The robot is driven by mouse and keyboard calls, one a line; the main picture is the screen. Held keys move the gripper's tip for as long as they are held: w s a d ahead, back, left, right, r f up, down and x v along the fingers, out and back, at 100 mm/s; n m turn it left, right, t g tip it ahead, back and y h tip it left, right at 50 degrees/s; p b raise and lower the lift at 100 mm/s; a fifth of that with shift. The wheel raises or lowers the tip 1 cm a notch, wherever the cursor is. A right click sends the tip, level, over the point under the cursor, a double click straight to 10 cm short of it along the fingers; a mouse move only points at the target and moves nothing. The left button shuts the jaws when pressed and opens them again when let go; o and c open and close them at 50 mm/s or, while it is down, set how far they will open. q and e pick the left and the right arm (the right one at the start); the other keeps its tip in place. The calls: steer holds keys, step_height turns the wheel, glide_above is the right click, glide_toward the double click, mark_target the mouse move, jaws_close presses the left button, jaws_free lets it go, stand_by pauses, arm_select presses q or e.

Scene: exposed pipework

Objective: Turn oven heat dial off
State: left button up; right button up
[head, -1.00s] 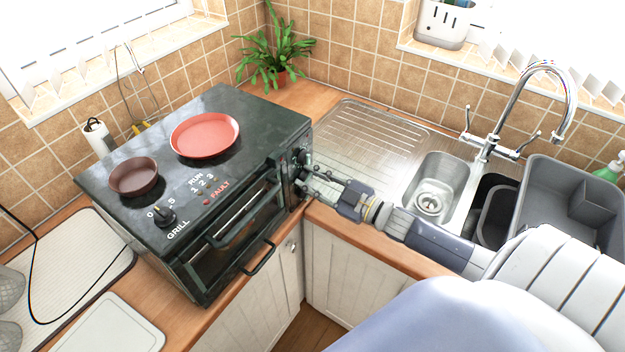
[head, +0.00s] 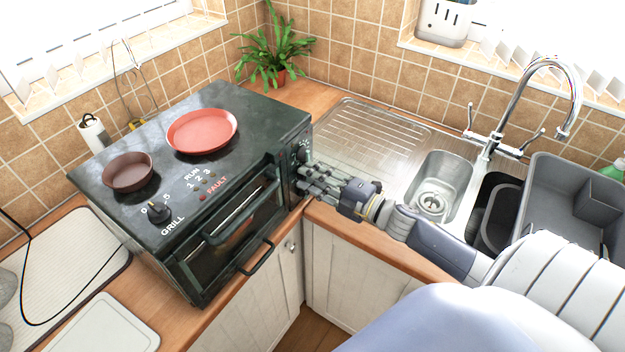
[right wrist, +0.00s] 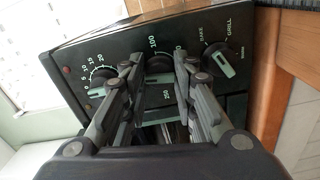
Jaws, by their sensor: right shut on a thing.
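The dark green oven (head: 235,125) stands on the corner counter. Its control panel, at the right end of its front, shows in the right wrist view with three dials. In the head view my right gripper (head: 306,176) reaches the panel from the right. My left gripper is not in view.
A minute-marked dial (right wrist: 102,80) and a BAKE/GRILL dial (right wrist: 219,60) flank the middle one closely. The oven door handle (head: 258,258) juts out near my gripper. A sink (head: 434,190) lies right.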

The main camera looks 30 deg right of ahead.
steer(key=shift+n, duration=0.9)
steer(key=shift+b, duration=0.3)
steer(key=o, duration=0.8)
steer(key=v, duration=1.2)
steer(key=shift+a, duration=0.1)
